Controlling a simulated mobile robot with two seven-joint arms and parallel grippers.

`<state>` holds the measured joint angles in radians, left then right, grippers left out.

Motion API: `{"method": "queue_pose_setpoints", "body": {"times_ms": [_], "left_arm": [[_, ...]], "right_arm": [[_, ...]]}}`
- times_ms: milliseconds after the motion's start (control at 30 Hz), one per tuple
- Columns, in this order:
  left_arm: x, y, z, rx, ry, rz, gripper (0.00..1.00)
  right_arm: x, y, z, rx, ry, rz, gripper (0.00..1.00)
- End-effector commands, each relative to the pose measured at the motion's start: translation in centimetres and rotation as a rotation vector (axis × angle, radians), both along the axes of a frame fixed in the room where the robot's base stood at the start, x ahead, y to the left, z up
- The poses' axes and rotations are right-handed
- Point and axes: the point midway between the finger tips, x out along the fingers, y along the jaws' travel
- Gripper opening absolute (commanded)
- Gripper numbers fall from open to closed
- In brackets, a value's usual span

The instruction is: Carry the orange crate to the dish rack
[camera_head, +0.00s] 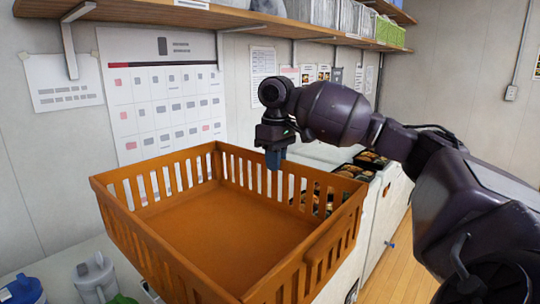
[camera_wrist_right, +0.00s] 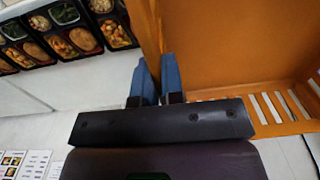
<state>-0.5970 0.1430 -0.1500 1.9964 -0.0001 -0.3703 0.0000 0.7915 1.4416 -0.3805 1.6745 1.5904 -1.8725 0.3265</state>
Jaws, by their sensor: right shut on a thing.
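The orange crate (camera_head: 150,242) is empty, with slotted walls, and fills the middle of the head view. My right gripper (camera_head: 274,160) is at its far right wall, with blue fingers pointing down over the rim. In the right wrist view, the fingers of my right gripper (camera_wrist_right: 158,78) are shut on the wall of the orange crate (camera_wrist_right: 222,42). I cannot tell whether the crate's underside touches the counter. My left gripper is out of view. I see no dish rack.
Black bento trays (camera_head: 358,168) with food lie on the white counter beyond the crate; they also show in the right wrist view (camera_wrist_right: 66,30). A grey bottle (camera_head: 95,279) and a blue-lidded container (camera_head: 22,290) stand at the lower left. A wooden shelf (camera_head: 215,17) runs overhead.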

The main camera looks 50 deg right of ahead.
Motion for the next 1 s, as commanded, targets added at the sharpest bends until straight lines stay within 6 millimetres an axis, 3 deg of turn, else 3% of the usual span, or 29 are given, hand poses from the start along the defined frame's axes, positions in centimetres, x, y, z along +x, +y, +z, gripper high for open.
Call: {"method": "queue_pose_setpoints", "body": {"times_ms": [500, 1000], "left_arm": [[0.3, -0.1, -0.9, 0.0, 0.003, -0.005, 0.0], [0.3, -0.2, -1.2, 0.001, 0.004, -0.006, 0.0]], "right_arm": [[0.0, 0.1, -9.2, 0.002, -0.002, 0.001, 0.0], [0.0, 0.1, -12.6, 0.002, -0.002, 0.001, 0.0]]}}
